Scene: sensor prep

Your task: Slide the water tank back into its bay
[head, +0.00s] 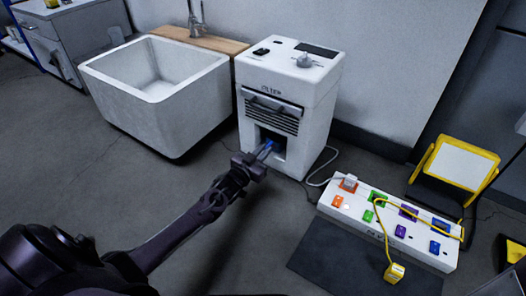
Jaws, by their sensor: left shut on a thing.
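A white filter unit (312,87) stands on the floor right of the sink. Its low front opening, the bay (280,148), is dark inside, with a small blue part (269,143) showing in it. My left gripper (264,151) reaches in from the lower left, its fingertips at the mouth of this bay. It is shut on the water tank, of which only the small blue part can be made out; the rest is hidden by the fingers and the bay. How deep the tank sits cannot be told. My right gripper is not in view.
A white sink (160,108) stands left of the unit. At right lies a large white power strip (335,204) with coloured switches, a yellow cable (382,237) and a dark mat (330,262). A yellow-framed panel (462,164) stands behind it.

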